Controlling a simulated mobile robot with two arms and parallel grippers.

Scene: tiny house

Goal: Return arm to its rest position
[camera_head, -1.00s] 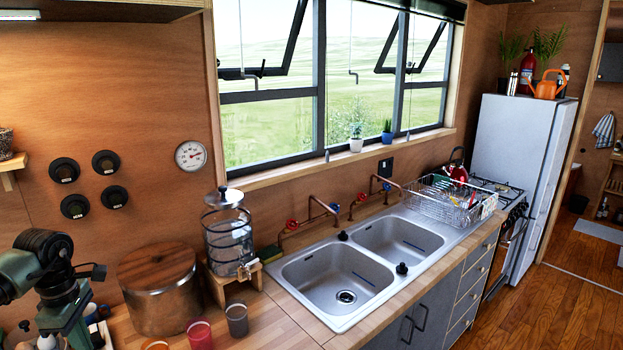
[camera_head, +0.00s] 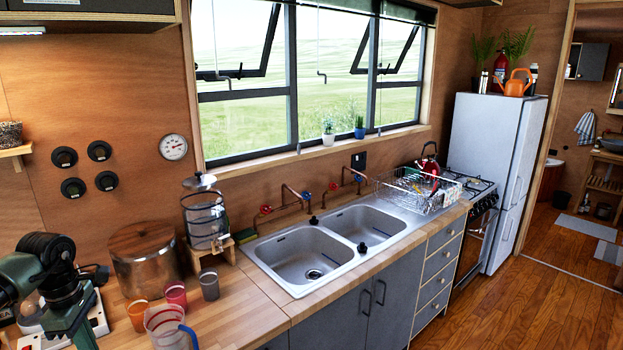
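A dark green and black jointed arm (camera_head: 48,270), which looks like my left arm, comes in from the left edge. It bends at a dark round joint and runs down to the bottom edge, over the left end of the counter. I see no gripper fingers on it, so the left gripper seems hidden or below the picture. I cannot tell whether it holds anything. My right arm and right gripper are not in view.
The wooden counter (camera_head: 232,310) holds a large lidded pot (camera_head: 147,268), a glass dispenser (camera_head: 205,222), several cups and a clear jug (camera_head: 166,325) near the arm. The double sink (camera_head: 300,258) and dish rack (camera_head: 418,190) lie right. Wood floor (camera_head: 480,315) is clear.

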